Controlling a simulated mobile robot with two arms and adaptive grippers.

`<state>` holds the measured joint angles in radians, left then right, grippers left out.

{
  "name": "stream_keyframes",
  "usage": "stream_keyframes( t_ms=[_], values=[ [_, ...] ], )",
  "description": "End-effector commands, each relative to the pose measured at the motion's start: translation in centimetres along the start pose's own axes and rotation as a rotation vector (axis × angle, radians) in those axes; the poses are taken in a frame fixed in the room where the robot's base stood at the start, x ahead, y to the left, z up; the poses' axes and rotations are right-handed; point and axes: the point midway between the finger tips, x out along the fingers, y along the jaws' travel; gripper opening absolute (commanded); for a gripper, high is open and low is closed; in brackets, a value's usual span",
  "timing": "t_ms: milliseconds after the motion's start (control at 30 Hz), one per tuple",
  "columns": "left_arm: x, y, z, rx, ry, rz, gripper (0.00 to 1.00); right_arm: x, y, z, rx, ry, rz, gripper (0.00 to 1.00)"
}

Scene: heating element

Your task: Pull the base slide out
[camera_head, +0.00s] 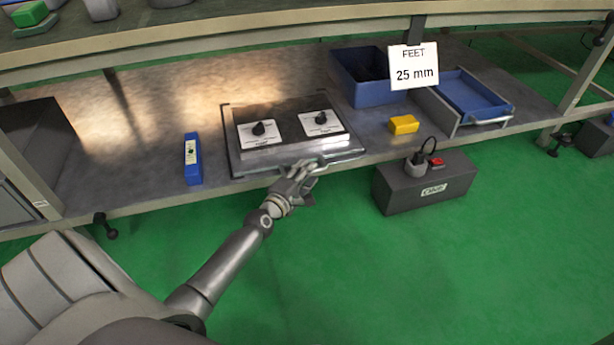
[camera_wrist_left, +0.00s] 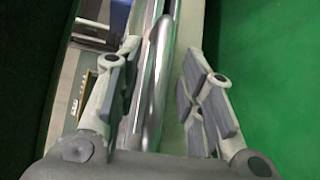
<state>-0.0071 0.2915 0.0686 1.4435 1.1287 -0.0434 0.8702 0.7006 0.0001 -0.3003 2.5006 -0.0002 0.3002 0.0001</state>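The base slide (camera_head: 231,150) is a flat metal tray on the shelf under a unit with two white plates (camera_head: 325,124) and black knobs. Its bar handle (camera_head: 342,161) runs along the front edge. My left gripper (camera_head: 303,177) is at this front edge, near the handle's left part. In the left wrist view, the open fingers of my left gripper (camera_wrist_left: 165,85) stand on either side of a shiny metal bar (camera_wrist_left: 154,75), with a gap visible on the right side. Contact on the left side is unclear. My right gripper is not in view.
A blue and white device (camera_head: 192,160) is left of the slide. A yellow block (camera_head: 404,124), a blue bin (camera_head: 352,84) and a blue tray (camera_head: 470,96) are to the right. A dark power box (camera_head: 400,196) stands before the shelf.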

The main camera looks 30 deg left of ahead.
Motion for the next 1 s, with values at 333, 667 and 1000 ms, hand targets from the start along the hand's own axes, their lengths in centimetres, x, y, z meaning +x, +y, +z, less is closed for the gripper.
stream_keyframes(
  t_ms=[333, 667, 1000],
  values=[
    [0.88, 0.0, 0.02, -0.001, 0.0, -0.001, 0.35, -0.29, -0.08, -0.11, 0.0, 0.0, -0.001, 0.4],
    [0.86, 0.03, 0.02, 0.0, 0.0, 0.0, 0.03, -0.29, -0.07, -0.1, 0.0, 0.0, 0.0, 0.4],
    [0.85, 0.01, 0.0, 0.0, 0.0, -0.001, 0.0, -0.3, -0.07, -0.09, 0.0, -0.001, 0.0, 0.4]
  ],
)
